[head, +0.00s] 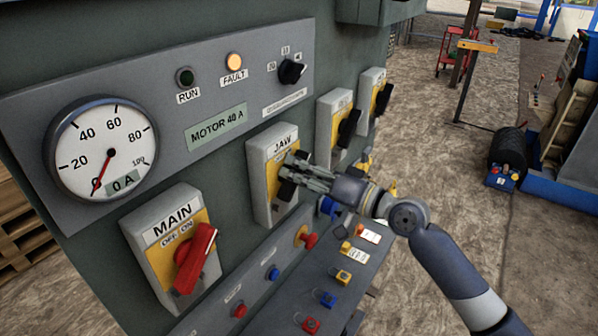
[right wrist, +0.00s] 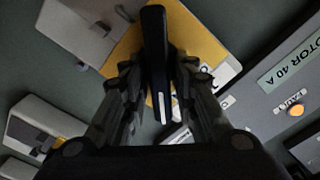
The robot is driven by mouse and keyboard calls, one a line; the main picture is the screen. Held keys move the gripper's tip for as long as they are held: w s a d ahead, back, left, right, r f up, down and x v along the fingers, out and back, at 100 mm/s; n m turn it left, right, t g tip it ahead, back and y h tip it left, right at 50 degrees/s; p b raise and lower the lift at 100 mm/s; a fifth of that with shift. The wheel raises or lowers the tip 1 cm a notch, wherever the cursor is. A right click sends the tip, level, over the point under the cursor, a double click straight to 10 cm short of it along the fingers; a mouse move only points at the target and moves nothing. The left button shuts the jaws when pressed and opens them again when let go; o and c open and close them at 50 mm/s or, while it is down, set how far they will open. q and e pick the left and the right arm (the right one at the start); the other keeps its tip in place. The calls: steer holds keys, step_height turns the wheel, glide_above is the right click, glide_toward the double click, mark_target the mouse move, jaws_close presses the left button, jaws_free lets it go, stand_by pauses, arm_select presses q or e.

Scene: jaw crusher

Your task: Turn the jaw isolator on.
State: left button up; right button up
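The jaw isolator (head: 258,179) is a light grey box with a yellow plate, labelled JAW, on the panel's face. My right gripper (head: 296,177) reaches it from the right and covers much of its plate, so its OFF and ON marks cannot be read. The right wrist view shows the isolator's black handle (right wrist: 156,45) between the two fingers (right wrist: 160,85), which appear closed in on both its sides. A yellow plate (right wrist: 205,47) lies behind the handle. My left gripper is not in view.
Left of it, the MAIN isolator (head: 160,243) has a red handle (head: 194,260) slanting up to the right. Two more isolators with black handles (head: 347,128) stand to the right. A sloping console with buttons (head: 343,276) lies below. The gauge (head: 101,150) reads near zero; the FAULT lamp (head: 234,61) glows amber.

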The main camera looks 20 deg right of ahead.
stand_by(0.3)
steer(key=shift+s+d, duration=0.15)
steer(key=v, duration=1.1)
steer(key=shift+s+d, duration=0.25)
